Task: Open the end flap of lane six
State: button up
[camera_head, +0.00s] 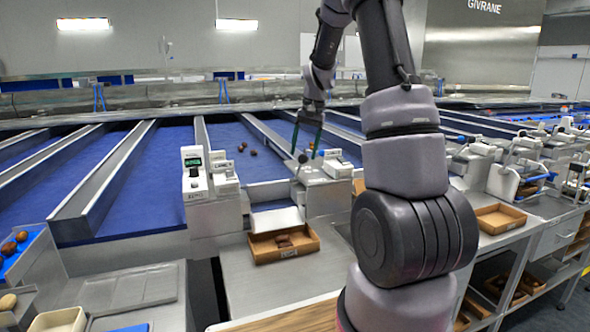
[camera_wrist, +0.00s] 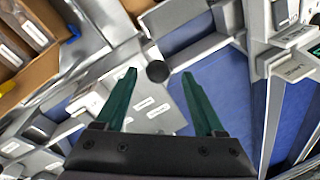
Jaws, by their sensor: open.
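A round black knob (camera_head: 302,158) stands by a grey metal housing (camera_head: 325,195) at the front end of a blue lane. In the wrist view the knob (camera_wrist: 158,71) shows between my fingertips, and the labelled grey housing top (camera_wrist: 152,108) lies below it. My gripper (camera_head: 305,154) points down over this spot with its green fingers apart; the fingers (camera_wrist: 159,76) are open and there is a gap on both sides of the knob. Whether the knob is level with the fingertips I cannot tell. The end flap is not clearly distinguishable, and no lane number is readable.
A white-and-grey unit with a display (camera_head: 194,172) stands to the left. A brown tray (camera_head: 262,252) with dates sits below a pale chute (camera_head: 277,219). A few dates (camera_head: 242,147) lie on the blue lane (camera_head: 228,133). More units line the right side.

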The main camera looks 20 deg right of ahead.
aim_at(302, 164)
jog(key=f, duration=0.4)
jog(key=a+f, duration=0.1)
jog(key=f, duration=0.1)
jog(key=shift+w+f, duration=0.3)
jog(key=shift+f, duration=0.1)
grip_shut()
dwell(1.0)
